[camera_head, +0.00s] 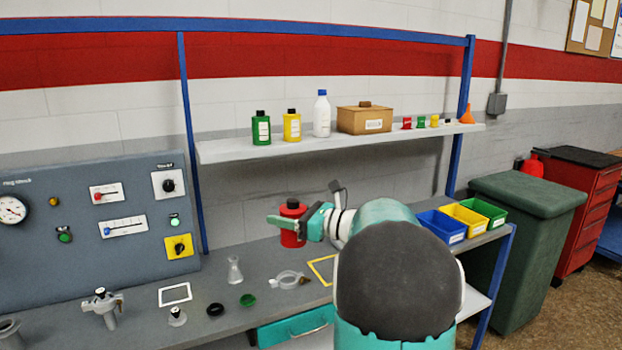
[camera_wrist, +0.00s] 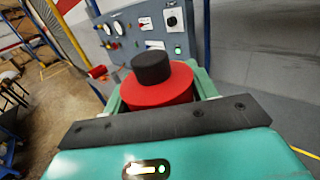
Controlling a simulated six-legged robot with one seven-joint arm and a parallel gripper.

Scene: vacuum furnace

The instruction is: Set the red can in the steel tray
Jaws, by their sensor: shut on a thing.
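The red can (camera_head: 292,239) with a black cap is held in my gripper (camera_head: 291,222) above the bench, left of my arm. In the wrist view the red can (camera_wrist: 157,94) sits upright between the two green fingers, with its black cap (camera_wrist: 152,68) towards the camera. The fingers are shut on its sides. I cannot make out a steel tray in either view; my arm hides part of the bench.
On the bench (camera_head: 226,318) are a glass flask (camera_head: 234,270), a clear ring-shaped part (camera_head: 288,280), a white frame (camera_head: 174,294) and a yellow outline (camera_head: 322,270). Blue, yellow and green bins stand right. A loaded shelf (camera_head: 220,150) runs above; a control panel (camera_head: 90,225) stands left.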

